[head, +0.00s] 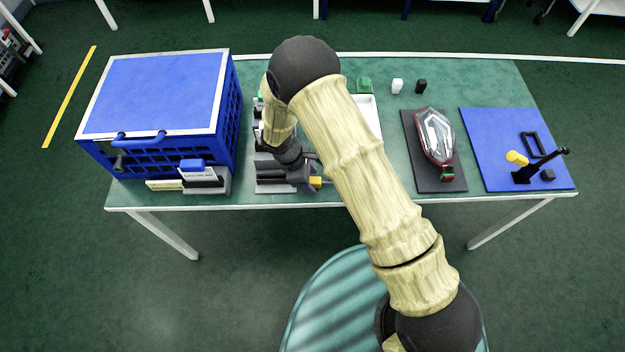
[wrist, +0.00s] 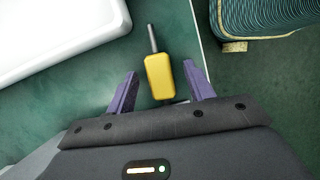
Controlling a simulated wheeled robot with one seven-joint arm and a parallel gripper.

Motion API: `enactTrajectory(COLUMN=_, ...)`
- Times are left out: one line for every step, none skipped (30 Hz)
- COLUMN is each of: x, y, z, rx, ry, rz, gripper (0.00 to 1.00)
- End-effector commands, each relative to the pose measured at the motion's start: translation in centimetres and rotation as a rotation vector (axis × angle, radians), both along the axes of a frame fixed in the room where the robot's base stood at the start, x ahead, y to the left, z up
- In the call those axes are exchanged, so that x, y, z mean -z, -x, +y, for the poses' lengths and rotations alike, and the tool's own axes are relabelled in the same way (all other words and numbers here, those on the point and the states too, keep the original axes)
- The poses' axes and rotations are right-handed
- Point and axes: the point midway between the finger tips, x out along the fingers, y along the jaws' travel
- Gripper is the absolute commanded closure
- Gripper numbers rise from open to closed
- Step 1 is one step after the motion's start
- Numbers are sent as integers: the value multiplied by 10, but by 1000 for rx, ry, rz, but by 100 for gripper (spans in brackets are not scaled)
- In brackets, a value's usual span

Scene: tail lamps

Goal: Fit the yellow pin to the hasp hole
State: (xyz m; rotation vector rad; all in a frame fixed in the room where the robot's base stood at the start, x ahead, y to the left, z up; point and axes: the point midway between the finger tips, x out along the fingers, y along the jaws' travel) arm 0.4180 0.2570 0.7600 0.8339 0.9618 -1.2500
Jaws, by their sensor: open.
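The yellow pin (wrist: 160,76) lies on the green table, its grey shaft pointing away from my gripper. My gripper (wrist: 161,70) is open, with its purple fingers on either side of the yellow grip, and a gap shows on both sides. In the head view the pin (head: 316,182) shows near the table's front edge beside my gripper, partly hidden. A blue crate (head: 94,160) with a blue lid stands at the left. A small dark grey fitting (head: 119,160), apparently the hasp, is on its front below the lid handle. Its hole is too small to make out.
A white tray (wrist: 50,35) lies left of the pin in the wrist view. Grey holders with a blue block (head: 192,165) stand before the crate. A lamp (head: 435,137) on a dark mat and a blue mat (head: 490,125) with a black lever are at the right.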

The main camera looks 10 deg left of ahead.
Motion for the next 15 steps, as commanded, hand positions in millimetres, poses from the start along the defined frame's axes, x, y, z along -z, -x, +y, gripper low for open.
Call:
enactTrajectory(x=0, y=0, z=0, rx=0, ry=0, rz=-1, gripper=47)
enactTrajectory(x=0, y=0, z=0, rx=0, ry=-1, rz=-1, gripper=47)
enactTrajectory(x=0, y=0, z=0, rx=0, ry=0, rz=-1, gripper=47)
enactTrajectory(x=0, y=0, z=0, rx=0, ry=0, rz=-1, gripper=47)
enactTrajectory(x=0, y=0, z=0, rx=0, ry=0, rz=-1, gripper=47)
enactTrajectory(x=0, y=0, z=0, rx=0, ry=0, rz=-1, gripper=47)
enactTrajectory(x=0, y=0, z=0, rx=0, ry=0, rz=-1, gripper=47)
enactTrajectory(x=0, y=0, z=0, rx=0, ry=0, rz=-1, gripper=47)
enactTrajectory(x=0, y=0, z=0, rx=0, ry=0, rz=-1, gripper=47)
enactTrajectory(x=0, y=0, z=0, rx=0, ry=0, rz=-1, gripper=47)
enactTrajectory(x=0, y=0, z=0, rx=0, ry=0, rz=-1, gripper=47)
enactTrajectory(x=0, y=0, z=0, rx=0, ry=0, rz=-1, gripper=47)
enactTrajectory(x=0, y=0, z=0, rx=0, ry=0, rz=-1, gripper=47)
enactTrajectory(x=0, y=0, z=0, rx=0, ry=0, rz=-1, gripper=47)
enactTrajectory(x=0, y=0, z=0, rx=0, ry=0, rz=-1, gripper=55)
